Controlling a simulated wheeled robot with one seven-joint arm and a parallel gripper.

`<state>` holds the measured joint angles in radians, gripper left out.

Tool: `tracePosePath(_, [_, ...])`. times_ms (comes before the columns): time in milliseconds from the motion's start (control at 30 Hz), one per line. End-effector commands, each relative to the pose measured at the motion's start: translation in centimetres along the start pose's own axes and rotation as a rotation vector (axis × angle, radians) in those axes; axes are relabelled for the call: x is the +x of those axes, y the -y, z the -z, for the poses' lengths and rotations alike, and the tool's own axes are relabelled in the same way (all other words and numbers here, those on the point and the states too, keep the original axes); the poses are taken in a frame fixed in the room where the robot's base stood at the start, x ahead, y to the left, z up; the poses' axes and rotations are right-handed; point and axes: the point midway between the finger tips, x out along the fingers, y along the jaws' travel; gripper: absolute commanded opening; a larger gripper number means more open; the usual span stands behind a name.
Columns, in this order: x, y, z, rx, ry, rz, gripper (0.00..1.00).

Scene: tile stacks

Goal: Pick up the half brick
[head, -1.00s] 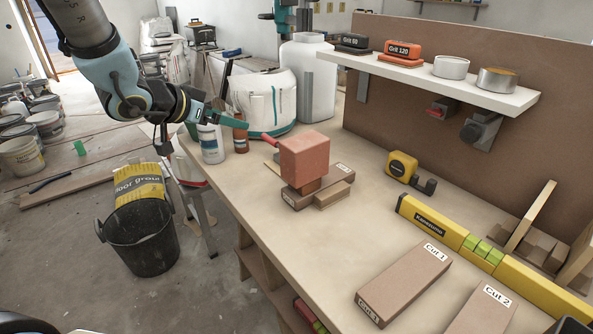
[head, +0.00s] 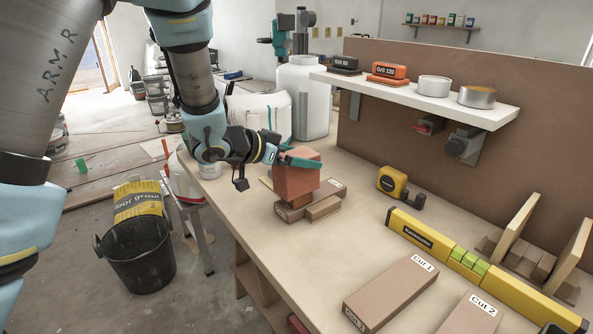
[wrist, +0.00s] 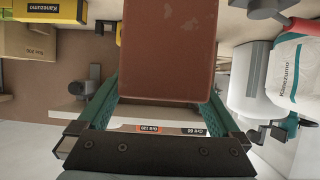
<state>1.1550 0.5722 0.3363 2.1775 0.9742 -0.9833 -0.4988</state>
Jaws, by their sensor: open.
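In the wrist view the block (wrist: 168,45) fills the upper middle, between the two green fingers of my gripper (wrist: 165,92). The jaws are open around it. Whether a finger touches it I cannot tell.
A shelf (head: 415,98) with sanding blocks and tins runs behind the block. A yellow tape measure (head: 392,180) and yellow level (head: 440,245) lie to the right. The Cut 1 box (head: 390,292) is in front. A white container (head: 312,100) stands behind.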

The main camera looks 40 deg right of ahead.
Motion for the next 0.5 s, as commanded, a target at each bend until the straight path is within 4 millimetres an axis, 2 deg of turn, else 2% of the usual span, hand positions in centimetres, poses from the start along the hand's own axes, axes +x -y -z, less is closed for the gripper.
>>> tracePosePath(100, [1.5,0.0,0.1,0.001,0.002,0.000,1.00])
tracePosePath(200, [2.1,0.0,0.0,0.001,0.001,0.000,1.00])
tracePosePath(433, [2.3,0.0,0.0,0.000,0.000,0.001,1.00])
tracePosePath(500, [2.2,0.0,0.0,0.000,0.000,0.001,0.93])
